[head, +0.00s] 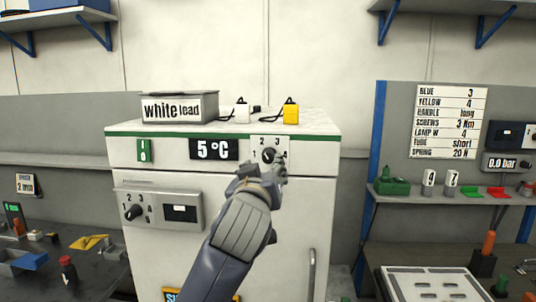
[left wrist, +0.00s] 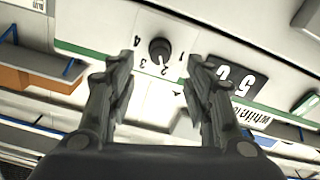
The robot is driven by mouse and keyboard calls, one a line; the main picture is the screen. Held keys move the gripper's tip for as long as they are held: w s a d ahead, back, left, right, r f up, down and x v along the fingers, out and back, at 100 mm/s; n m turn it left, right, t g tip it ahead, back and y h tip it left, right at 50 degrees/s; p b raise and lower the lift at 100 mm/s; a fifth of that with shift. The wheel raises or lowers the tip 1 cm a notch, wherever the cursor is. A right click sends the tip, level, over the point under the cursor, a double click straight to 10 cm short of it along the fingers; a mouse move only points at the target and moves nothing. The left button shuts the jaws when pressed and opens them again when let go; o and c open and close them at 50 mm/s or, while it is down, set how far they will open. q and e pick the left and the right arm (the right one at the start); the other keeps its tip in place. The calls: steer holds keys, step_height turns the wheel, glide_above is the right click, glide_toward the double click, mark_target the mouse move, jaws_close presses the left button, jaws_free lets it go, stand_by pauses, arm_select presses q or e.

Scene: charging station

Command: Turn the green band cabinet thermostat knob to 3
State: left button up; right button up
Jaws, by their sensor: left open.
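The white cabinet (head: 225,235) has a green band (head: 170,135) along its top edge. Its black thermostat knob (head: 268,155) sits on a pale plate right of the 5 °C display (head: 214,149). In the left wrist view the knob (left wrist: 160,50) shows upside down with numbers 1 to 4 around it. Its white mark seems to point near 2. My left gripper (head: 279,161) is open in front of the plate and partly covers it. In the left wrist view its fingers (left wrist: 158,66) stand either side of the knob, apart from it. My right gripper is not in view.
A second knob (head: 133,212) sits on a lower panel at the cabinet's left. A white lead box (head: 180,107) and a yellow plug (head: 291,114) stand on top. A list sign (head: 450,121) hangs at right. Benches with tools flank the cabinet.

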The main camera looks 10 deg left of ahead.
mark_target(268, 159)
arm_select(q)
steer(key=w+p, duration=0.3)
steer(key=w, duration=0.4)
steer(key=shift+r, duration=0.15)
steer(key=shift+w+f+p, duration=0.2)
steer(key=shift+w+p, duration=0.1)
steer(key=shift+w, duration=0.4)
steer(key=c, duration=1)
